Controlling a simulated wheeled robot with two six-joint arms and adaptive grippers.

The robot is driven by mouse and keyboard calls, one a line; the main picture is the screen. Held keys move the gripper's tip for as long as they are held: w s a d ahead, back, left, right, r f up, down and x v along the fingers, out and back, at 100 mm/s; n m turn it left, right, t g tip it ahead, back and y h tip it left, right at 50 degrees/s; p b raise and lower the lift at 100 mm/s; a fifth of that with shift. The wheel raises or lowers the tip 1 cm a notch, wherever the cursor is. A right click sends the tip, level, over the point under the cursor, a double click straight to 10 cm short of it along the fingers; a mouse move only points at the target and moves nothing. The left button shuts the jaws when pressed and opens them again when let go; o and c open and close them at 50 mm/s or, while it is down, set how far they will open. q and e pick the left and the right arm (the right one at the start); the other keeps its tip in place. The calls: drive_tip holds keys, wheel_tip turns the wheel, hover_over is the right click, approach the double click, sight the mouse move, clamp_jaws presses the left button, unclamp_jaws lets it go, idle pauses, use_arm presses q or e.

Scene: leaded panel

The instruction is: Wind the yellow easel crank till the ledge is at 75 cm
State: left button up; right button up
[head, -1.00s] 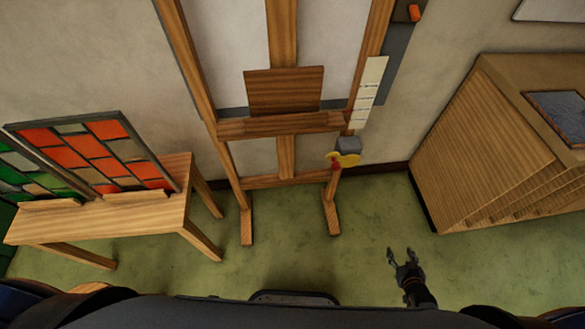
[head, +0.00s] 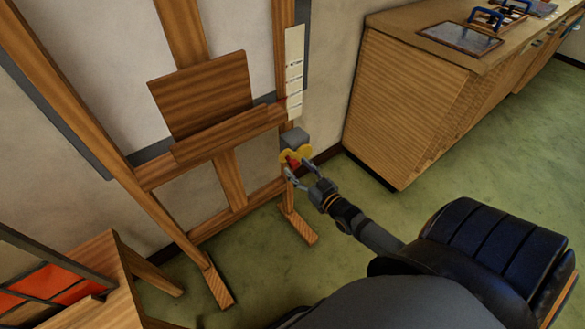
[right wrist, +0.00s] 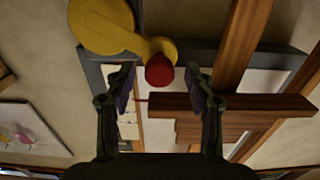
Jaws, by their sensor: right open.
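The wooden easel (head: 187,65) stands against the wall, with its ledge (head: 225,135) across it and a wooden board (head: 200,93) resting on the ledge. A pale scale strip (head: 294,65) runs up its right post; its marks are too small to read. Below the strip, a grey box (head: 294,139) carries the yellow crank (head: 287,156), which has a red knob (head: 292,162). My right gripper (head: 300,178) is open just beside the knob. In the right wrist view the red knob (right wrist: 159,70) lies ahead between the open fingertips, not gripped. My left gripper is not in view.
A wooden cabinet (head: 405,105) stands to the right of the easel, with a dark panel (head: 460,38) on top. A small table (head: 85,275) with a leaded panel (head: 35,282) is at the lower left. Green floor (head: 460,170) is free on the right.

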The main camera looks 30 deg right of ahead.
drive_tip(key=shift+w+a+f+b, duration=0.15)
drive_tip(key=shift+w+b, duration=0.25)
drive_tip(key=shift+w, duration=0.7)
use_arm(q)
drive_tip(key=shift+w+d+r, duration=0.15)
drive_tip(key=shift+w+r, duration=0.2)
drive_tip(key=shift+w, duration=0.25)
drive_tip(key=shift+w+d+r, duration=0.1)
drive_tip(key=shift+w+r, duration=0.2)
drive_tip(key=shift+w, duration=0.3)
use_arm(e)
drive_tip(key=shift+w, duration=0.35)
clamp_jaws()
